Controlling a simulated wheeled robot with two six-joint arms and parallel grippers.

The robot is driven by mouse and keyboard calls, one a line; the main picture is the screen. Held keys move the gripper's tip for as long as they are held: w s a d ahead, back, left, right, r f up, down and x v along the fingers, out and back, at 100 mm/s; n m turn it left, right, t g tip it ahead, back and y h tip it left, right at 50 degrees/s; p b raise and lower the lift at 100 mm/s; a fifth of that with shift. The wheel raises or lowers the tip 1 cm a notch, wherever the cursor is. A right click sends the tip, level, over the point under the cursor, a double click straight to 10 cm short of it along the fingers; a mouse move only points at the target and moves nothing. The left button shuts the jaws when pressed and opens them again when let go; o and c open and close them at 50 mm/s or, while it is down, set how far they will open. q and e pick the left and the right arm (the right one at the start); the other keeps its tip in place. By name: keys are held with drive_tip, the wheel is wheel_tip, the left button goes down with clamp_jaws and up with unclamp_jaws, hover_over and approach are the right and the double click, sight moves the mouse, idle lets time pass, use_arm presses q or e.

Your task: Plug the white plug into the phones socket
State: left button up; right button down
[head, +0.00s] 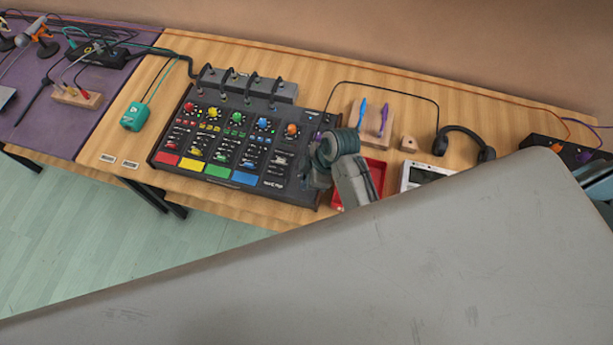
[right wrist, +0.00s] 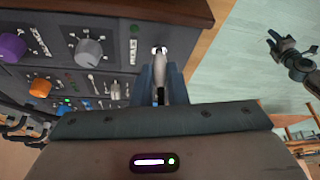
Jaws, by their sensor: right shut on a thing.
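The mixer (head: 225,140) lies on the wooden table, with coloured pads along its front edge. My right gripper (head: 318,178) is over its right front corner. In the right wrist view my right gripper (right wrist: 160,88) is shut on a pale plug (right wrist: 160,66), mostly hidden between the blue fingers. The plug points at a round, pale-rimmed socket (right wrist: 160,48) on the dark panel. Its tip is at the socket; I cannot tell how deep it sits. My left gripper (right wrist: 277,44) shows far off at upper right in that view, apparently open and empty over the floor.
Black headphones (head: 466,142) lie to the right, with a black cable arching toward the mixer. Beside them are a wooden rack with blue and purple sticks (head: 372,120), a red tray (head: 378,172) and a white device (head: 422,174). Grey and orange knobs (right wrist: 40,87) crowd the panel near the socket.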

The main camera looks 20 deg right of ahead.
drive_tip(key=shift+f, duration=0.5)
drive_tip(key=c, duration=1.4)
unclamp_jaws()
drive_tip(key=shift+o, duration=0.2)
drive_tip(key=shift+r, duration=0.15)
drive_tip(key=shift+d+r+b, duration=0.2)
drive_tip(key=shift+r+b, duration=0.1)
drive_tip(key=b+v, duration=0.2)
drive_tip(key=v, duration=0.8)
drive_tip(key=shift+s+f, duration=0.15)
